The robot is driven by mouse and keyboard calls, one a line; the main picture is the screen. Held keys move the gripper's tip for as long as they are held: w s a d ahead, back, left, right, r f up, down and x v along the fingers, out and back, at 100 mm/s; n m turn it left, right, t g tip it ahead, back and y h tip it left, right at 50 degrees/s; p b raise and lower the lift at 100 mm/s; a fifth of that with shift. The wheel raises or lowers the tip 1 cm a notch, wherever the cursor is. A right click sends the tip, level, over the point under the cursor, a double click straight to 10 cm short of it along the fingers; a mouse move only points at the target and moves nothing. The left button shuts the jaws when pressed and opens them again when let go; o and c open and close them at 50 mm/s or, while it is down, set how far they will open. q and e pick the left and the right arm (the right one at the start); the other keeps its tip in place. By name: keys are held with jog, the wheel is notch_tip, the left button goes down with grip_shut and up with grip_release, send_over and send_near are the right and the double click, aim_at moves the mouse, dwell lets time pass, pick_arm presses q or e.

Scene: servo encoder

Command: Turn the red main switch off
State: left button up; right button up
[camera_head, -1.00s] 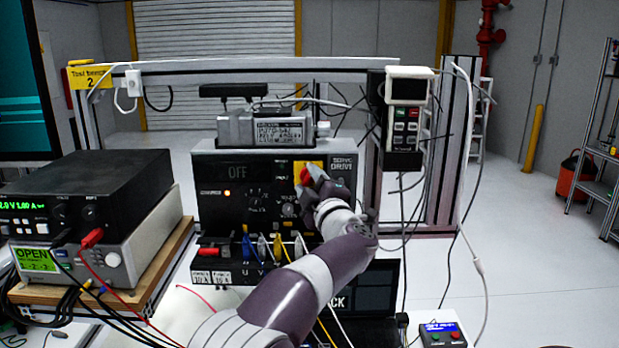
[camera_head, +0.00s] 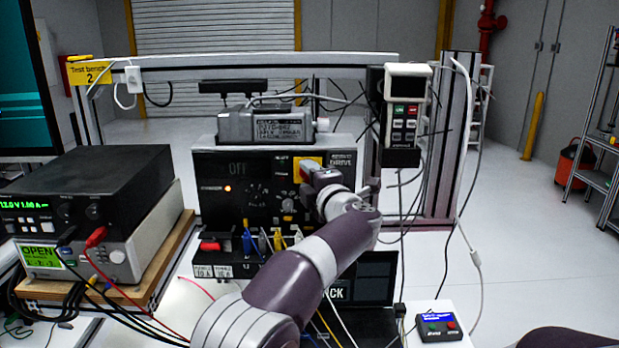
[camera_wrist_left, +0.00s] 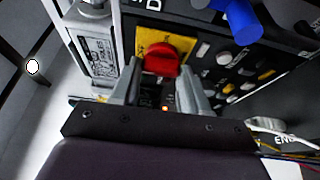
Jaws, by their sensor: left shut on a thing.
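The red main switch (camera_wrist_left: 162,60) is a round red knob on a yellow plate (camera_wrist_left: 152,38) on the front of the dark servo drive box (camera_head: 218,206). My left gripper (camera_wrist_left: 160,76) is shut on the red switch, one finger on each side of it in the left wrist view. In the head view my left gripper (camera_head: 310,174) covers most of the switch; the yellow plate (camera_head: 308,162) shows above it. The knob's exact angle is hard to read. The front panel reads OFF at its upper left, with an orange lamp lit below. My right gripper is out of view.
Coloured plugs (camera_head: 262,240) and cables sit below the panel. A hanging pendant (camera_head: 404,112) is right of the drive. Stacked power supplies (camera_head: 90,200) stand left. A small button box (camera_head: 440,324) lies at front right. A blue part (camera_wrist_left: 236,20) is near the panel.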

pick_arm(q)
jog(key=o, duration=1.1)
jog(key=shift+c, duration=0.2)
jog(key=shift+s+d+f+b, duration=0.15)
jog(key=shift+s+b, duration=0.1)
jog(key=shift+b, duration=0.05)
jog(key=b+v, duration=0.4)
jog(key=v, duration=0.8)
jog(key=shift+b, duration=0.35)
